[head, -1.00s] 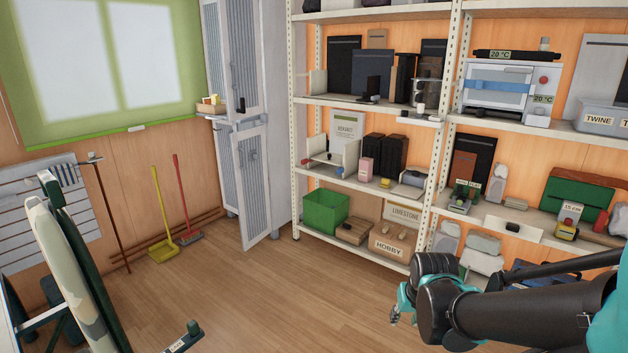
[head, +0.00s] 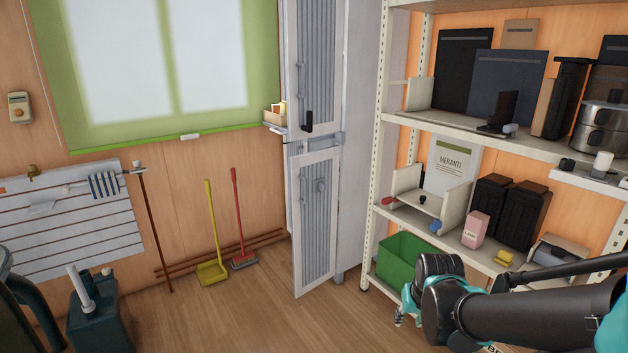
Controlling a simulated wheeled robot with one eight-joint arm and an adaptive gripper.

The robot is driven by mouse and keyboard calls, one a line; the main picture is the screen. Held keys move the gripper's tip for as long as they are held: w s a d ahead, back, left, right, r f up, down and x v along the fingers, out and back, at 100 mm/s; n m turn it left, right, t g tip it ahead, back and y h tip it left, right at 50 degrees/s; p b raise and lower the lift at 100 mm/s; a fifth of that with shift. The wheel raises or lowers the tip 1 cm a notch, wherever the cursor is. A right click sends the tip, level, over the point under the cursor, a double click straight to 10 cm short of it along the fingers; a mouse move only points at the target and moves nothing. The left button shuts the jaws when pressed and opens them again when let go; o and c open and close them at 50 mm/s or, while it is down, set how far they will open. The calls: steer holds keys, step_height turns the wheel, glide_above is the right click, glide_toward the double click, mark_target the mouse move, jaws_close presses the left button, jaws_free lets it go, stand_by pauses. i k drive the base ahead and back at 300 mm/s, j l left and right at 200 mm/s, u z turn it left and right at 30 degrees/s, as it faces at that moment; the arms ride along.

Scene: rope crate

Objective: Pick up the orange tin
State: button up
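I cannot make out an orange tin in the head view. My gripper (head: 402,314) is at the lower right, in front of the shelving and below the green bin. It is mostly hidden behind my dark wrist. The fingers are small in the picture, and I cannot tell whether they are open or shut. I see nothing clearly held in it.
A shelving unit (head: 470,122) with a green bin (head: 398,257), dark canisters (head: 520,215) and a pink carton (head: 474,230) fills the right. A grey cabinet (head: 318,215) stands ajar beside it. A dark green can (head: 98,318) stands lower left. The middle floor (head: 250,315) is clear.

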mark_target(276, 107)
steer(key=i+j+u, duration=0.15)
steer(key=i+u, duration=0.3)
steer(key=i, duration=0.15)
steer(key=i+u, duration=0.45)
steer(key=i, duration=0.15)
steer(key=i+l+u, duration=0.25)
steer(key=i+u, duration=0.2)
steer(key=i, duration=0.15)
